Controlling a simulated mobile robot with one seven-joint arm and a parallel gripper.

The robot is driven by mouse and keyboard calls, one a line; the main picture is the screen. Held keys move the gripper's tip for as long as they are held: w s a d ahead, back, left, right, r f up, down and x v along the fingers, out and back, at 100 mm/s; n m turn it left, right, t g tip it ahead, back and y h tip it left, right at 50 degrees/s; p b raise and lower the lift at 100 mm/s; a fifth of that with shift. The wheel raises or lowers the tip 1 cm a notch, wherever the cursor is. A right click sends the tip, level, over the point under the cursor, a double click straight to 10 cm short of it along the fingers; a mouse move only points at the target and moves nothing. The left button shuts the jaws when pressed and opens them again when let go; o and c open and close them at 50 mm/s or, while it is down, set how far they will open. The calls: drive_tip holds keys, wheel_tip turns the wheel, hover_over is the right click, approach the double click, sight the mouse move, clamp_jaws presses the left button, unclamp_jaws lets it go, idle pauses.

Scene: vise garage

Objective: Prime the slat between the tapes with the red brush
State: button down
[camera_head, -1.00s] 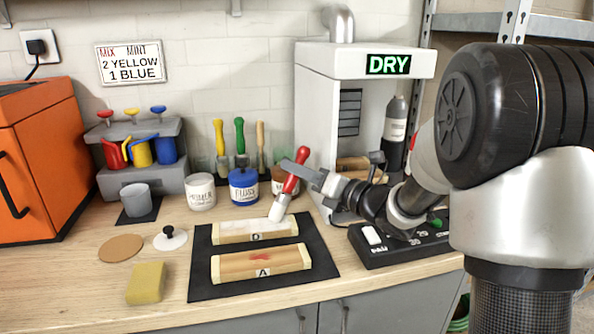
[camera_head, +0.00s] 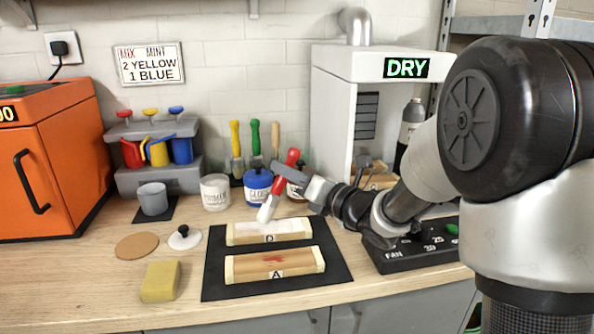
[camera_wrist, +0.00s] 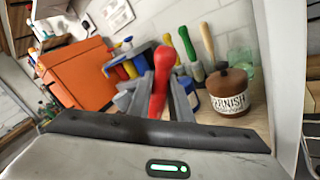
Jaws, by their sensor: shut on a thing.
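My gripper (camera_head: 284,174) is shut on the red brush (camera_head: 276,187), whose red handle stands upright between the fingers in the wrist view (camera_wrist: 161,80). The brush leans, with its pale bristle end (camera_head: 266,212) down at the back edge of slat D (camera_head: 268,232). I cannot tell whether the bristles touch it. Slat D has a whitish top between pale tape bands at its ends. Slat A (camera_head: 250,268), in front, is bare wood with a red mark between its tapes. The primer jar (camera_head: 215,193) stands open behind the mat, to the left.
Both slats lie on a black mat (camera_head: 225,290). A yellow sponge (camera_head: 160,282), cork disc (camera_head: 137,246) and white knobbed lid (camera_head: 184,237) are left of it. The gloss jar (camera_head: 257,186) and varnish jar (camera_wrist: 228,92) stand behind. The fan control box (camera_head: 395,262) is right.

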drive_tip(key=s+a, duration=0.1)
drive_tip(key=a, duration=0.5)
drive_tip(key=shift+s+a+f, duration=0.15)
drive_tip(key=shift+s+a, duration=0.05)
drive_tip(key=shift+a, duration=0.15)
idle(0.5)
drive_tip(key=shift+r+p, duration=0.35)
drive_tip(key=shift+r, duration=2.75)
wheel_tip(320, 180, up, 3)
drive_tip(key=shift+f, duration=0.1)
